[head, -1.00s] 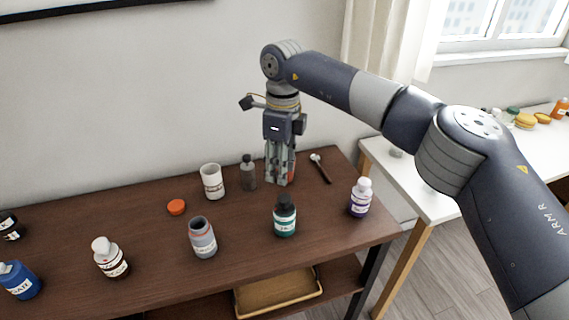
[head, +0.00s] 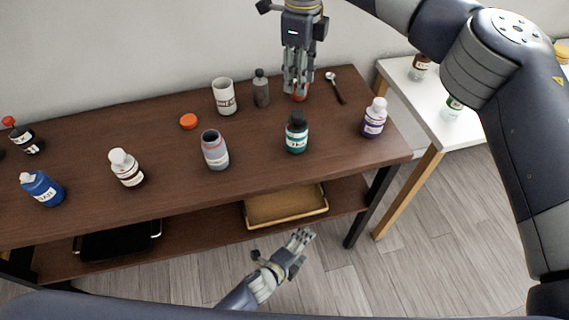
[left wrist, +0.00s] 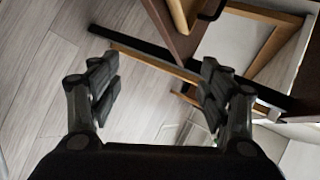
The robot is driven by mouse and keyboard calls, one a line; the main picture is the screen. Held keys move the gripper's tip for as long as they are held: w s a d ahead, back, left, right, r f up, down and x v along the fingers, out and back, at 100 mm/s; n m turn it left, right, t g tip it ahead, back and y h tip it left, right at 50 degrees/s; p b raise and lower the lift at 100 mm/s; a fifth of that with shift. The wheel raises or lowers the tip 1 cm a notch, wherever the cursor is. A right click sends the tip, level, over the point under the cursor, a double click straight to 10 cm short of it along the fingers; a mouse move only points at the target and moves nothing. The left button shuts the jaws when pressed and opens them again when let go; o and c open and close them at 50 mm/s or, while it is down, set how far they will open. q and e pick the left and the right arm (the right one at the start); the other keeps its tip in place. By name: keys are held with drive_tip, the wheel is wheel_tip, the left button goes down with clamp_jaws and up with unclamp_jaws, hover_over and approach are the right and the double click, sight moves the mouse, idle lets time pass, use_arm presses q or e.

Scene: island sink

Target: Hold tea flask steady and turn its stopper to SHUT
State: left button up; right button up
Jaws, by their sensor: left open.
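A teal flask (head: 296,138) with a black stopper (head: 297,118) stands upright on the brown table; its label may read TEA but is too small to be sure. My right gripper (head: 297,92) points down at the table's back edge, behind the flask and apart from it. Its fingers are by a small orange-red thing (head: 300,96) they partly hide; whether they grip it I cannot tell. My left gripper (head: 303,238) is low in front of the table, below the flask, open and empty. In the left wrist view its fingers (left wrist: 158,82) are spread with nothing between.
A purple bottle (head: 374,122) stands right of the flask, an open grey bottle (head: 215,152) left. Behind are a cup (head: 224,98), a dark bottle (head: 261,92), an orange lid (head: 189,121) and a spoon (head: 336,88). A tray (head: 286,207) sits on the lower shelf.

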use_arm(q)
drive_tip(key=d+r+m+h, duration=0.3)
drive_tip(key=d+r+m, duration=0.4)
drive_tip(key=r, duration=0.3)
drive_tip(key=w+d+r+m+h, duration=0.1)
drive_tip(key=d+r+m+h, duration=0.2)
drive_tip(key=d+r+m, duration=0.5)
drive_tip(key=d+r+m+h, duration=0.3)
drive_tip(key=d+r+m, duration=0.3)
drive_tip(key=r, duration=0.5)
drive_tip(key=n+t+y, duration=0.6)
drive_tip(key=t+y, duration=0.2)
drive_tip(key=y, duration=0.3)
approach(293, 141)
drive_tip(key=shift+w+d, duration=0.8)
drive_tip(key=shift+w, duration=0.05)
drive_tip(key=shift+w+a, duration=0.15)
drive_tip(key=shift+a, duration=0.1)
drive_tip(key=shift+w+r+y, duration=0.1)
drive_tip(key=shift+w+y, duration=0.25)
drive_tip(key=shift+y, duration=0.05)
drive_tip(key=x, duration=1)
